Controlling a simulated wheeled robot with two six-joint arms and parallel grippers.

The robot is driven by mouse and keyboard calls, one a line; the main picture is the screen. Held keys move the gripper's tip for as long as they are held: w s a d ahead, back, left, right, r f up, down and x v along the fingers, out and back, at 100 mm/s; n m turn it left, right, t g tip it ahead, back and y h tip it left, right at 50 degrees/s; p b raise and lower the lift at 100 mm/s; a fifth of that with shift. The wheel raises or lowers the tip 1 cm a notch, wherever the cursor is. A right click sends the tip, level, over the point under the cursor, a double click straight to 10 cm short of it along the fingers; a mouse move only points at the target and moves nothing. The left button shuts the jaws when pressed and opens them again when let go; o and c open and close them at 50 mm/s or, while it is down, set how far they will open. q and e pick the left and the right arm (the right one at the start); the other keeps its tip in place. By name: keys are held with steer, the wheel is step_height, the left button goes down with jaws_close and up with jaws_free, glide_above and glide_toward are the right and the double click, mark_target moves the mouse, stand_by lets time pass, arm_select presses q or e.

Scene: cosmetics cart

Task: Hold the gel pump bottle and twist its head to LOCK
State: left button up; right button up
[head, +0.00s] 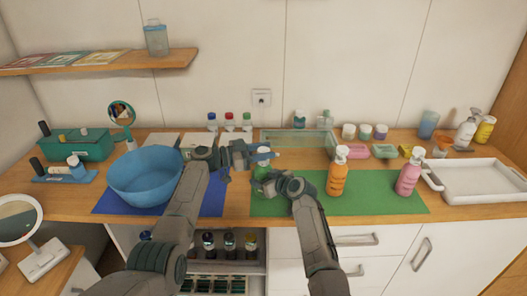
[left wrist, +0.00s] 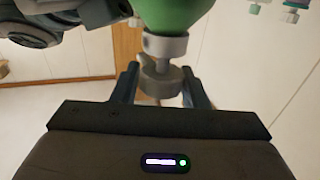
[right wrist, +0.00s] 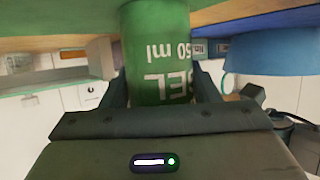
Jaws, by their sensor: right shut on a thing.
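The green gel pump bottle (head: 262,171) is on the green mat's left part. My right gripper (head: 272,186) is shut on its body. In the right wrist view the bottle (right wrist: 158,50) sits between the fingers, its label lettering upside down. My left gripper (head: 250,155) is at the bottle's top. In the left wrist view the grey pump head (left wrist: 160,78) is between the left fingers, which look open around it with small gaps. The head's lock marking cannot be read, and my grippers hide part of the bottle.
An orange pump bottle (head: 338,174) and a pink one (head: 408,176) stand on the green mat (head: 375,203) to the right. A blue bowl (head: 146,180) stands left on a blue mat (head: 210,204). A clear tray (head: 297,141) is behind. The white tray (head: 486,183) is far right.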

arm_select(q)
steer(key=c, duration=0.5)
steer(key=shift+n+t+y, duration=1.1)
steer(key=shift+n+t, duration=0.6)
steer(key=shift+t, duration=0.8)
steer(key=o, duration=1)
steer(key=shift+a, duration=0.1)
steer(key=v, duration=1.2)
steer(key=shift+w, duration=0.1)
